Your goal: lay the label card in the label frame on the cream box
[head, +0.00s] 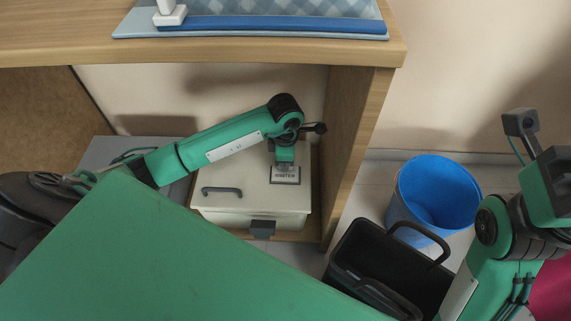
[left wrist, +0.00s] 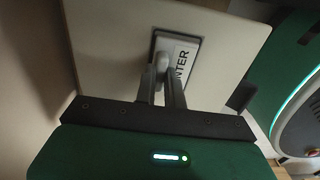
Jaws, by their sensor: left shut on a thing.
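The cream box (head: 245,210) stands under the wooden top, its lid up. The label frame (left wrist: 153,50) is a dark-edged rectangle on the lid; it also shows in the head view (head: 272,182). The white label card (left wrist: 185,58), with dark lettering ending in "NTER", lies at the frame; whether it is fully seated I cannot tell. My left gripper (left wrist: 163,70) is shut on the card's small grip, right over the frame. Its fingers hide part of the card. In the head view my left gripper (head: 284,166) points down at the lid. My right gripper is not in view.
A wooden side panel (head: 355,140) stands close to the right. Further right are a blue bin (head: 440,190) and a black bin (head: 385,260).

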